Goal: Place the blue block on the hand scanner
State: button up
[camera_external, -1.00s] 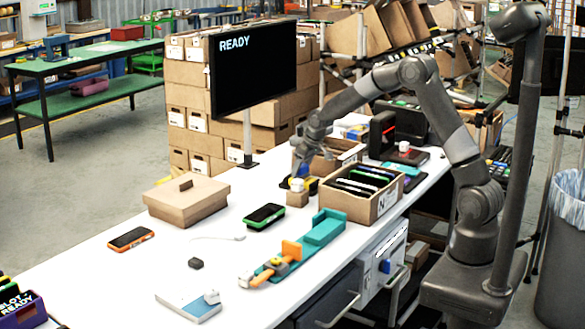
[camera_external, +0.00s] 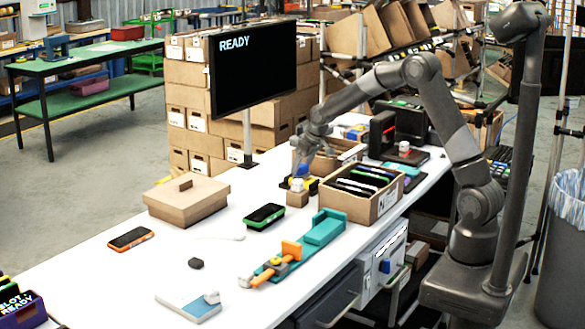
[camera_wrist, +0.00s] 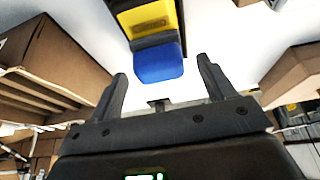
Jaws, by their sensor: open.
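The blue block (camera_external: 302,170) rests at the yellow and black device, which looks like the hand scanner (camera_external: 312,185), on the white table. In the wrist view the blue block (camera_wrist: 158,63) appears against the end of the yellow and black scanner (camera_wrist: 150,20), ahead of and between my fingertips. My gripper (camera_external: 304,158) is open just above the block, and the wrist view shows a gap between the block and each finger (camera_wrist: 162,72). Part of the scanner is hidden behind a small carton in the outside view.
A small carton with a white item (camera_external: 297,197) stands right in front of the scanner. An open carton of devices (camera_external: 364,208) is close on the right. A lidded brown box (camera_external: 187,205) stands to the left.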

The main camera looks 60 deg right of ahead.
jog(key=s+a+r, duration=0.3)
jog(key=s+r, duration=1.1)
jog(key=r, duration=0.2)
jog(key=s+a, duration=0.1)
jog(key=s, duration=1.3)
jog(key=s+a+t, duration=0.1)
jog(key=s+a, duration=0.1)
jog(key=s, duration=1.2)
jog(key=shift+s+a+r, duration=0.2)
jog(key=shift+a+r, duration=0.05)
jog(key=shift+r, duration=0.2)
